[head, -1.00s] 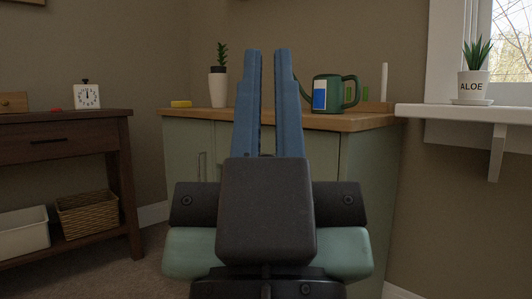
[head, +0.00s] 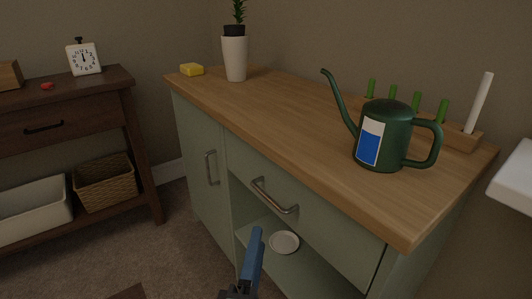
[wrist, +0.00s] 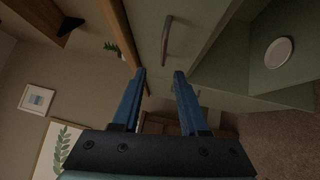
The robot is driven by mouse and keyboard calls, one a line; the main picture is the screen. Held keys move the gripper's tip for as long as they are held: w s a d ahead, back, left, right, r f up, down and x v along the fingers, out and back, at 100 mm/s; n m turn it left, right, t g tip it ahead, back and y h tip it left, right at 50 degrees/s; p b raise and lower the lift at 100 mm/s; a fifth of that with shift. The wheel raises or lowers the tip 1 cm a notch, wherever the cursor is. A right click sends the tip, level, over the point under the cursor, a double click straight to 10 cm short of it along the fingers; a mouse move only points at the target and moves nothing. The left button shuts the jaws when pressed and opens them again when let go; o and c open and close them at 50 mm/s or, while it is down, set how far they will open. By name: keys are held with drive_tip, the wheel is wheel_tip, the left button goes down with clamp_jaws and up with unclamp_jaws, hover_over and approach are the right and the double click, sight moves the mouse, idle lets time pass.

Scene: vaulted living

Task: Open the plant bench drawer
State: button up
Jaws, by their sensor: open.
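The plant bench (head: 205,215) is a pale green cabinet with a wooden top. Its drawer (head: 320,214) sits under the right part of the top and is shut. The drawer's metal bar handle (head: 274,196) shows in the head view and, above the fingertips, in the wrist view (wrist: 167,40). My gripper (head: 256,236) is low in front of the bench, below the handle in the head view, where only one blue finger shows clearly. In the wrist view my gripper (wrist: 160,73) is open and empty, its two fingers apart. The handle is not between them.
A cupboard door with an upright handle (head: 211,168) is left of the drawer. An open shelf below the drawer holds a white dish (head: 285,242). A green watering can (head: 386,136), potted plant (head: 235,58) and yellow sponge (head: 191,69) stand on top. A dark side table (head: 60,118) is left.

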sight(266, 195)
drive_tip(key=shift+n, duration=0.4)
drive_tip(key=x, duration=1.3)
drive_tip(key=shift+w+a+f+b, duration=0.15)
drive_tip(key=shift+f+b, duration=0.15)
drive_tip(key=shift+f, duration=0.05)
clamp_jaws()
idle(0.6)
